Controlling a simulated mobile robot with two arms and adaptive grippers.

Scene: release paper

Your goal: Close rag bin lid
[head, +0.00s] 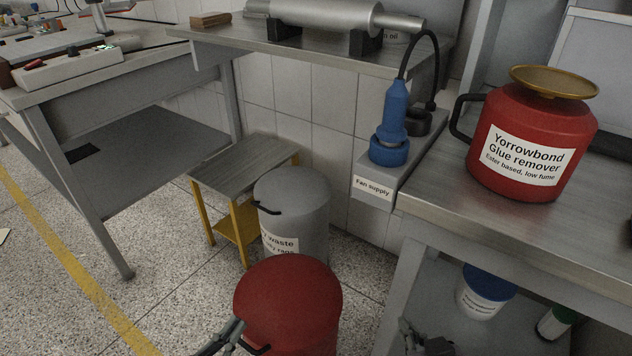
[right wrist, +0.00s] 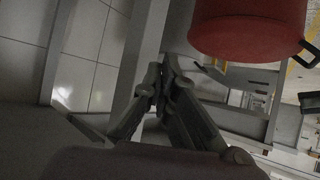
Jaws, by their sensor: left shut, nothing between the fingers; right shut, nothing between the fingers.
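A grey bin (head: 312,212) stands on the floor with its domed grey lid (head: 290,188) down and a black handle at its left. Its label (head: 279,243), partly hidden, shows "waste" and "rags". In front of it is a red bin (head: 318,337) with a domed red lid (head: 287,284) that looks down, with a black handle at lower left. My left gripper (head: 238,326) is shut and empty beside the red lid's left edge; I cannot tell if it touches. My right gripper (head: 408,328) is shut and empty, right of the red bin; it also shows in the right wrist view (right wrist: 165,75).
A small yellow-legged table (head: 235,165) stands behind the grey bin. Floor at left is open.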

